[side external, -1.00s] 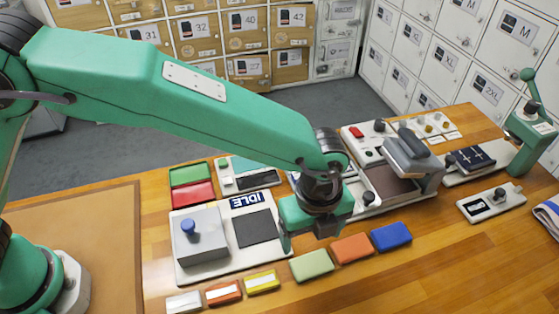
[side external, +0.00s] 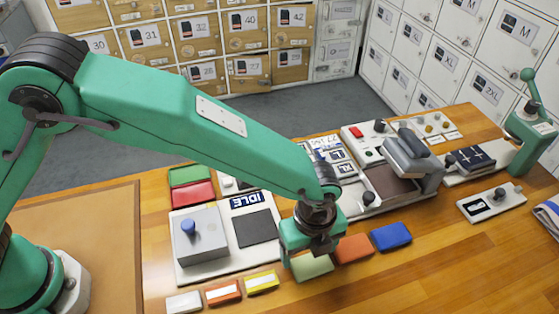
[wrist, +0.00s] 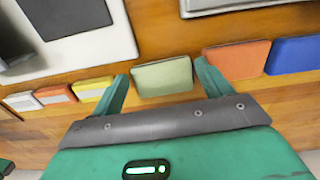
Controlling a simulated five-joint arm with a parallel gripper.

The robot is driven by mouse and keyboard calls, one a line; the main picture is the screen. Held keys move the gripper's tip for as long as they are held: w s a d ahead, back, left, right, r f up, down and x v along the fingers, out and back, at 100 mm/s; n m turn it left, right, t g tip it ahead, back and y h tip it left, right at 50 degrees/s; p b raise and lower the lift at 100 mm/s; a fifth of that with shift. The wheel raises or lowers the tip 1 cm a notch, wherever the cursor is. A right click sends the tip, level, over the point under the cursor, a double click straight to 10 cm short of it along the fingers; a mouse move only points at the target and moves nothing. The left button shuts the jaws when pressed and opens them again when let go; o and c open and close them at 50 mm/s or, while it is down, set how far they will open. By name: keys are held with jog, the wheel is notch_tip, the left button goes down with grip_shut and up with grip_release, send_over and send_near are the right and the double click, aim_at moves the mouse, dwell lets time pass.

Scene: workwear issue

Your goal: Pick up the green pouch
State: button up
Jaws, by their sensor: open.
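The green pouch (side external: 312,267) is a pale green flat block lying on the wooden table, in a row with other coloured pouches. In the side external view my gripper (side external: 308,259) is just above and over it, hiding its back part. In the wrist view the green pouch (wrist: 163,77) shows between the two fingers of my gripper (wrist: 160,76), which are open and apart, one to each side of it. The right finger lies close to the orange pouch. Nothing is held.
An orange pouch (side external: 353,249) and a blue pouch (side external: 391,237) lie just right of the green one. Yellow (side external: 262,282), orange-red (side external: 223,292) and white (side external: 184,302) small packs lie to its left. A white "IDLE" station (side external: 215,268) stands behind. The table front is clear.

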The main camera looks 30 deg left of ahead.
aim_at(308, 257)
jog(key=shift+f, duration=0.6)
jog(key=c, duration=0.6)
jog(key=shift+r, duration=0.1)
jog(key=shift+r, duration=0.5)
notch_tip(308, 257, up, 3)
jog(key=shift+s+r, duration=0.1)
jog(key=shift+r, duration=0.05)
jog(key=s+r, duration=0.2)
jog(key=s, duration=0.1)
jog(key=s+d+r, duration=0.1)
jog(key=s+r, duration=0.1)
jog(key=s, duration=0.2)
jog(key=s+r, duration=0.2)
jog(key=s, duration=0.2)
jog(key=shift+s+d+r, duration=0.2)
jog(key=shift+d+r, duration=0.1)
